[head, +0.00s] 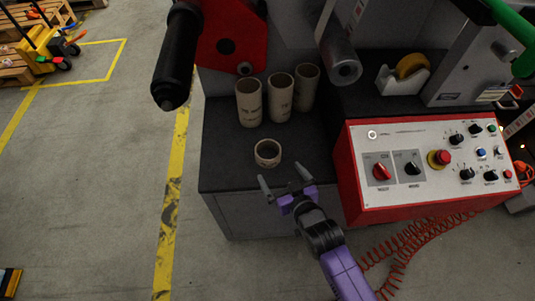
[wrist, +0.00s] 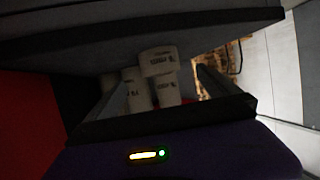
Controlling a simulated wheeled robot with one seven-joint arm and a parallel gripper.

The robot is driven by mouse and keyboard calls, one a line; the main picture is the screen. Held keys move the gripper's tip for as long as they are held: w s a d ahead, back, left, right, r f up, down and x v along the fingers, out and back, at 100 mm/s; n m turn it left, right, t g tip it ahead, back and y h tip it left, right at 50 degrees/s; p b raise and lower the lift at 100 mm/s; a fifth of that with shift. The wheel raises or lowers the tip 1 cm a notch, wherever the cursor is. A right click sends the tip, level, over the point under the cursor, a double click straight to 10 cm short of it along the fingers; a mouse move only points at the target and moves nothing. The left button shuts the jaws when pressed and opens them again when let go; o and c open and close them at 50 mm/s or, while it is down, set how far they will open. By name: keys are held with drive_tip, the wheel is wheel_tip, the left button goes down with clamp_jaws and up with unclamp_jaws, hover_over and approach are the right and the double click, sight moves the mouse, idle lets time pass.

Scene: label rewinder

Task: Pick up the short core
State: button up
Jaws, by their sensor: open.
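The short core (head: 267,152) is a low tan cardboard ring standing on end on the dark worktop (head: 225,160), near its front edge. My gripper (head: 283,177) is open and empty, in front of the short core at the worktop's front edge, with its fingers pointing toward it. In the head view the core shows just beyond the fingertips, apart from them. In the wrist view, which looks upside down, the short core (wrist: 159,61) appears between the fingers, before the taller cores.
Three tall cores, left (head: 249,103), middle (head: 280,98) and right (head: 307,87), stand behind the short core. A red control box (head: 345,177) stands to the right. A black handle (head: 178,60) hangs at upper left. The worktop left of the short core is clear.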

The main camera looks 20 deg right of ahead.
approach(264, 145)
drive_tip(key=shift+x, duration=2.5)
drive_tip(key=shift+a, duration=0.1)
drive_tip(key=c, duration=1.4)
